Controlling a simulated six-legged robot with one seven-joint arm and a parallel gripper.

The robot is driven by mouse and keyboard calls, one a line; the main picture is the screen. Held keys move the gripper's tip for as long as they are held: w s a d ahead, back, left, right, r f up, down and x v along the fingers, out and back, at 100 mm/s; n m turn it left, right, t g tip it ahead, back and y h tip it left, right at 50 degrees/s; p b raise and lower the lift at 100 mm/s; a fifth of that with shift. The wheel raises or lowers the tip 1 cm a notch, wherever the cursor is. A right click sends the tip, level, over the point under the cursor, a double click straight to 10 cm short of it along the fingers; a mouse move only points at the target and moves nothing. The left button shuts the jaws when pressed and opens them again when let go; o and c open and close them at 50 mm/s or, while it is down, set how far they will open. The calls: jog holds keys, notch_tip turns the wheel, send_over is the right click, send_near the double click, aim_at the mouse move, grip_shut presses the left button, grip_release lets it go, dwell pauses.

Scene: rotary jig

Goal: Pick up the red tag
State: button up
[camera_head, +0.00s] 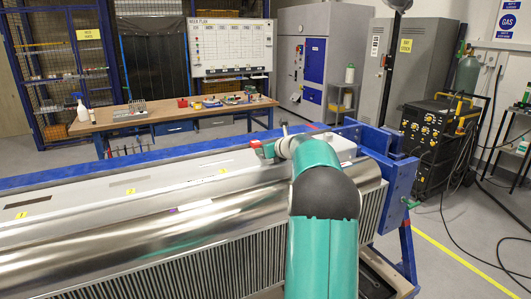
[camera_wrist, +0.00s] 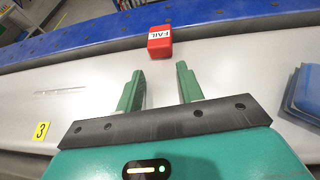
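The red tag (camera_wrist: 159,42), a small red block with a white "FAIL" label, lies at the far edge of the pale metal surface, by the blue beam, in the wrist view. My gripper (camera_wrist: 160,74) is open and empty. Its two green fingers point toward the tag, which lies beyond the fingertips, roughly in line with the gap between them. The tag appears apart from both fingers. In the head view, a small red patch beside my gripper (camera_head: 267,151) may be the tag, but it is too small to tell.
The blue beam (camera_wrist: 230,20) runs behind the tag. A blue block (camera_wrist: 306,92) on a dark base stands right of my gripper. A yellow "3" label (camera_wrist: 41,131) lies at left. A workbench (camera_head: 170,113) stands farther back.

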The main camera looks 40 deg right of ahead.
jog(key=o, duration=0.3)
jog(key=shift+s+d+r, duration=0.15)
jog(key=shift+s+d, duration=0.15)
jog(key=shift+s, duration=0.35)
jog(key=shift+w+a, duration=0.15)
jog(key=shift+w, duration=0.4)
jog(key=shift+s+r, duration=0.15)
jog(key=shift+s, duration=0.4)
jog(key=v, duration=1.3)
